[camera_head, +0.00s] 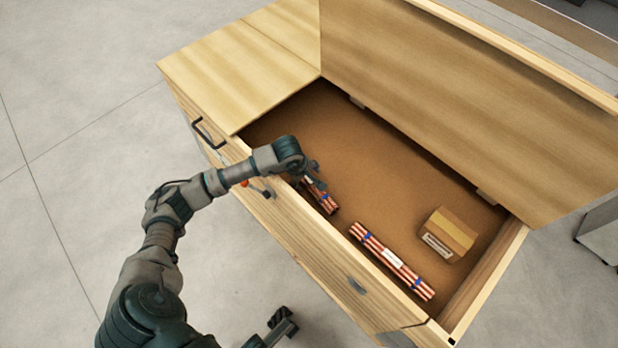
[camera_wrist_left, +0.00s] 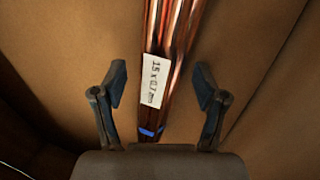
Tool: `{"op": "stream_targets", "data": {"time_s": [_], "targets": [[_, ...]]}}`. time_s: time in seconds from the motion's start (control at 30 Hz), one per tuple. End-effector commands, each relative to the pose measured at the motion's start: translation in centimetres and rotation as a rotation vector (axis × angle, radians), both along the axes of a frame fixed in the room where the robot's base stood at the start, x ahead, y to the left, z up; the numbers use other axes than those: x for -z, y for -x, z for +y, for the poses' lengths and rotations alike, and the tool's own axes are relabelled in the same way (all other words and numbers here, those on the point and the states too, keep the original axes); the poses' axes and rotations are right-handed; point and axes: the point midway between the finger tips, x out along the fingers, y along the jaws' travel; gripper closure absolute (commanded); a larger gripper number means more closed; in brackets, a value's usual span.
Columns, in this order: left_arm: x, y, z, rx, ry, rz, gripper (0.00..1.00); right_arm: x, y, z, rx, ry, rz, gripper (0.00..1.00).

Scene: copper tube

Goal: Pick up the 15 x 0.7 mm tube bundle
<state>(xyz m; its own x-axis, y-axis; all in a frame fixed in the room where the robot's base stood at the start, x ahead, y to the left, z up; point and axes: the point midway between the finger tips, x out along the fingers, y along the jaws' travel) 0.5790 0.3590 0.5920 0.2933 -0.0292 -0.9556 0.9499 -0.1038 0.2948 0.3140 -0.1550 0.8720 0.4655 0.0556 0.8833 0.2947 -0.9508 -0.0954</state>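The 15 x 0.7 mm tube bundle (camera_wrist_left: 170,45) shows in the left wrist view, with its white label (camera_wrist_left: 154,80) and a blue band near its lower end. In the head view the bundle (camera_head: 326,203) lies on the bin floor near the front wall, partly hidden by my left gripper (camera_head: 313,180). The left gripper is open, and in the wrist view its two fingers (camera_wrist_left: 160,92) stand apart on either side of the bundle, not touching it. At the bottom of the head view a dark part, perhaps my right gripper (camera_head: 282,325), hangs outside the bin; its fingers are unclear.
A second copper tube bundle (camera_head: 392,262) with a label and blue bands lies further right. A cardboard box (camera_head: 447,235) stands at the bin's right end. The wooden bin's front wall (camera_head: 320,252) and raised lid (camera_head: 470,110) bound the space. The middle floor is clear.

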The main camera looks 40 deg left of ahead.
Motion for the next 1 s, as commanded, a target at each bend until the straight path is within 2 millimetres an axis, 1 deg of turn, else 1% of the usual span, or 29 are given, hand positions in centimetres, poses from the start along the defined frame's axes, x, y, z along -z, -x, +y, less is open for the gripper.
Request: {"op": "stream_targets", "data": {"time_s": [0.03,0.07,0.1,0.17,0.2,0.23,0.27,0.53,0.63,0.77,0.8,0.87,0.9,0.97,1.0], "targets": [[0.0,0.0,0.0,0.000,0.000,0.001,0.46,0.1,-0.2,0.0,0.000,0.000,0.002,1.00],[0.0,0.0,0.0,0.000,0.000,0.001,0.54,0.1,-0.3,0.0,0.000,0.000,0.002,1.00],[0.1,0.0,0.0,0.000,0.000,0.001,0.64,0.1,-0.3,0.0,0.000,0.001,0.002,1.00],[0.1,0.0,0.0,0.000,0.000,0.002,0.79,0.1,-0.3,0.0,0.000,0.001,0.002,1.00],[0.1,0.0,-0.1,0.000,0.000,0.002,0.89,0.1,-0.3,0.0,0.000,0.001,0.002,1.00],[0.1,0.0,-0.1,0.000,-0.001,0.003,0.96,0.1,-0.3,0.0,0.000,0.001,0.002,1.00],[0.1,0.0,-0.1,0.000,-0.001,0.003,1.00,0.1,-0.3,0.0,0.000,0.001,0.002,1.00],[-0.1,0.0,-0.1,0.000,0.000,0.001,1.00,0.1,-0.3,0.0,0.000,0.000,0.000,1.00],[-0.9,-0.1,-0.1,0.000,0.000,-0.002,1.00,-0.4,-0.2,0.0,0.001,0.000,-0.007,1.00],[-3.5,-0.2,0.0,0.000,-0.001,-0.009,1.00,-1.5,0.4,-0.1,0.001,-0.002,-0.018,1.00],[-4.5,-0.2,0.0,-0.001,-0.001,-0.011,1.00,-1.6,0.6,-0.1,0.002,-0.003,-0.015,1.00],[-5.9,-0.1,0.0,0.000,-0.001,-0.011,1.00,-1.8,0.9,-0.1,0.001,-0.002,-0.003,1.00],[-6.6,-0.1,0.0,0.000,-0.001,-0.011,1.00,-1.5,1.1,-0.1,0.001,0.001,0.018,1.00],[-7.7,-0.2,-0.1,0.000,-0.001,-0.010,1.00,-0.6,-0.2,0.2,-0.003,0.034,0.112,1.00],[-8.3,-0.1,-0.1,0.000,-0.001,-0.009,1.00,-0.5,-0.6,0.3,-0.004,0.046,0.146,1.00]]}}
